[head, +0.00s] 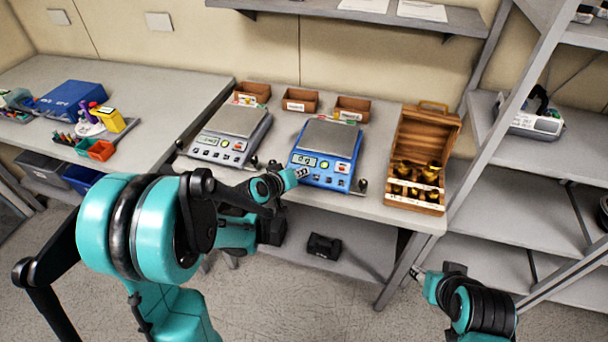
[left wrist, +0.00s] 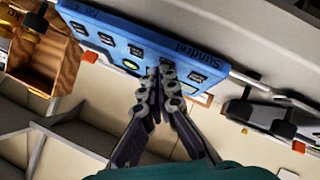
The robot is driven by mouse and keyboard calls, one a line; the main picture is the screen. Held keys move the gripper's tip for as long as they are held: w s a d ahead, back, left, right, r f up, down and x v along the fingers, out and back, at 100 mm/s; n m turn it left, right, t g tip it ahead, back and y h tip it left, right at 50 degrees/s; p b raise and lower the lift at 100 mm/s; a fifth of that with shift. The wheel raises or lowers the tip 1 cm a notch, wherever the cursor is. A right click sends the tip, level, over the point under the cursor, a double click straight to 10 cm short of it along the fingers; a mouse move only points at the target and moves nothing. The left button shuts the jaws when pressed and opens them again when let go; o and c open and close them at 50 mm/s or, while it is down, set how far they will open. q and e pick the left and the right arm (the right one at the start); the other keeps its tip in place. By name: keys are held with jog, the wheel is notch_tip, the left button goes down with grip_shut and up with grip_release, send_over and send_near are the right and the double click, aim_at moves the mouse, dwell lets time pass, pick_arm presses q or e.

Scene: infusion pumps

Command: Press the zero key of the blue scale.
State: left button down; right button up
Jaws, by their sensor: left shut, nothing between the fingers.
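The blue scale (head: 322,180) stands on the middle bench, with a grey weighing plate, a small display and a row of keys on its front panel. My left gripper (head: 303,173) is shut and empty at the left part of that panel, just below the display. In the left wrist view the blue scale (left wrist: 100,22) shows its key row, and my shut left fingertips (left wrist: 160,72) lie over or against the panel beside one key, partly covering it. I cannot tell whether they touch, and the key labels are too small to read. My right gripper (head: 418,271) is low at the right, away from the bench.
A grey scale (head: 228,140) stands left of the blue one. Several brown bins (head: 300,101) line the back. An open wooden weight box (head: 436,118) stands at the right, near the metal shelf frame (head: 512,105). A side bench (head: 150,85) is at the left.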

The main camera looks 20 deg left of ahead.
pick_arm(q)
jog(key=shift+s+r+p, duration=0.2)
jog(key=shift+r+p, duration=0.35)
jog(key=shift+r, duration=0.15)
jog(key=r+p, duration=0.2)
jog(key=s+r+p, duration=0.1)
jog(key=r+p, duration=0.1)
jog(key=r, duration=0.1)
jog(key=shift+s, duration=0.15)
jog(key=shift+f, duration=0.1)
dwell(0.8)
